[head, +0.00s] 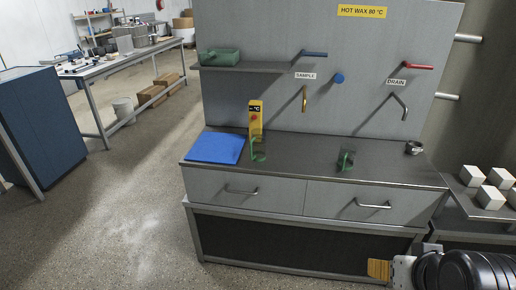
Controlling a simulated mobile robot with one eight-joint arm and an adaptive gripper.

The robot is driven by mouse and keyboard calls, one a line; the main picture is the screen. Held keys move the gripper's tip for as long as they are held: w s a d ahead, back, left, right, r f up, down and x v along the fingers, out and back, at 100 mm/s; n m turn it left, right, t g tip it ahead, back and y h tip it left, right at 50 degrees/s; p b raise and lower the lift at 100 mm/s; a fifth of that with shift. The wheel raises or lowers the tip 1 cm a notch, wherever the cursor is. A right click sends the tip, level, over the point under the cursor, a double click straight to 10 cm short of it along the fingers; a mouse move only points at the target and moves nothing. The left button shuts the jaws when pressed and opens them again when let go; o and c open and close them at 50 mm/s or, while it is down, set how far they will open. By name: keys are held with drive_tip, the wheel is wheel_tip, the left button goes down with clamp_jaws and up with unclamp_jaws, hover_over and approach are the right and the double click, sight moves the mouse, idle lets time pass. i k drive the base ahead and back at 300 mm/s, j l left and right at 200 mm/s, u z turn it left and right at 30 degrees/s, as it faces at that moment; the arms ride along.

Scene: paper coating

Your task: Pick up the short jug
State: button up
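Two small green-edged jugs stand apart on the grey counter (300,160). The left jug (259,152) looks clear and a little taller, beside the blue mat. The right jug (346,160) looks darker and slightly shorter, below the drain tap; at this size I cannot be certain which is the short one. My gripper (379,268) shows at the bottom right, in front of and below the counter, with an orange-yellow end. It is well apart from both jugs. Its fingers are too unclear to show whether they are open.
A yellow temperature meter (256,118) stands behind the left jug. A blue mat (214,148) lies at the counter's left. A small dark ring-like item (414,148) sits at the right. Taps (304,98) project from the back panel. White blocks (476,176) lie on a right-hand table.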

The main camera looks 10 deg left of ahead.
sight(347, 152)
drive_tip(key=i+j+z, duration=0.15)
drive_tip(key=j, duration=0.15)
drive_tip(key=i+j+z, duration=0.1)
drive_tip(key=j, duration=0.2)
drive_tip(key=i+j+z, duration=0.3)
drive_tip(key=j, duration=0.35)
